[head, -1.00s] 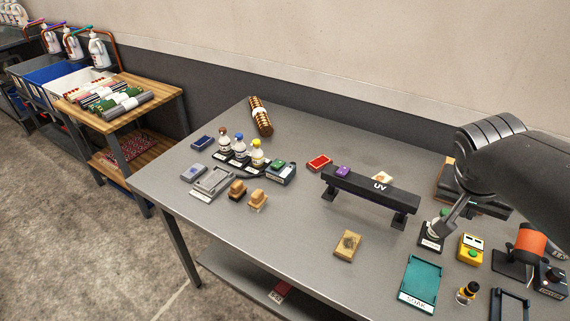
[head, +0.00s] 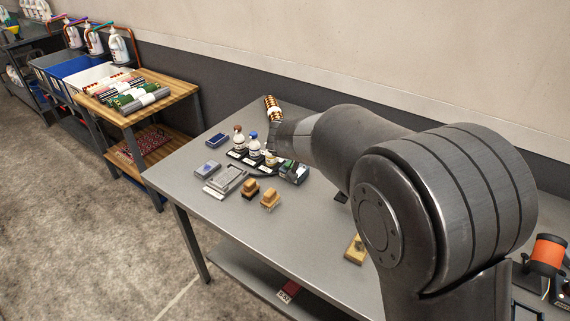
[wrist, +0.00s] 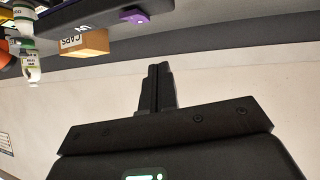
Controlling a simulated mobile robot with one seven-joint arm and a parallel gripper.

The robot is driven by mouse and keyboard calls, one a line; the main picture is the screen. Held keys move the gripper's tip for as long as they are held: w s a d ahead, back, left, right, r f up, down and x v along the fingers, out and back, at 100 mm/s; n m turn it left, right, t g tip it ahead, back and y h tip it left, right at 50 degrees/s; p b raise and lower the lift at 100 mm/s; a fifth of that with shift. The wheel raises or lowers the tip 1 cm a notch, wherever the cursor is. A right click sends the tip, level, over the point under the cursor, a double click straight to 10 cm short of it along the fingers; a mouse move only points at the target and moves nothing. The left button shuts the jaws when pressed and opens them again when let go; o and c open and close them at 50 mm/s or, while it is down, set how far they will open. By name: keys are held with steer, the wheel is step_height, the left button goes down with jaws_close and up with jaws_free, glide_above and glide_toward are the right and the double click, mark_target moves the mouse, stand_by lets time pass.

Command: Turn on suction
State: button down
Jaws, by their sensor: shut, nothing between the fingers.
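No control that I can read as a suction switch shows. A dark box (head: 296,173) with a small green part stands at the right end of the bottle row, partly behind my arm. A dark box (head: 563,290) at the right edge is cut off. I cannot tell whether either one is for suction. My gripper (wrist: 157,88) is shut and empty in the wrist view, its fingers together against the pale wall, touching nothing. In the head view my arm reaches left over the table toward the bottles, and I cannot make out the fingertips.
Bottles (head: 254,146) stand in a black holder beside a grey tray (head: 226,181) and two brushes (head: 250,188). A CAPS box (wrist: 85,43) and purple block (wrist: 134,17) show in the wrist view. The table's front left is clear.

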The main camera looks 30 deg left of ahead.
steer(key=s+a+f+t+y, duration=0.1)
steer(key=s+a+f, duration=0.2)
steer(key=a, duration=0.5)
steer(key=s+a+f+n+t+y, duration=0.1)
steer(key=s+a+f, duration=0.2)
steer(key=a, duration=0.6)
steer(key=shift+a+f+t+y, duration=0.2)
steer(key=shift+a+t+y, duration=0.05)
steer(key=shift+t+y, duration=0.15)
glide_above(291, 164)
steer(key=s, duration=0.4)
step_height(291, 164, down, 4)
steer(key=f, duration=0.3)
steer(key=shift+w+a, duration=0.1)
steer(key=shift+w, duration=0.25)
steer(key=shift+s+f, duration=0.1)
steer(key=shift+f, duration=0.35)
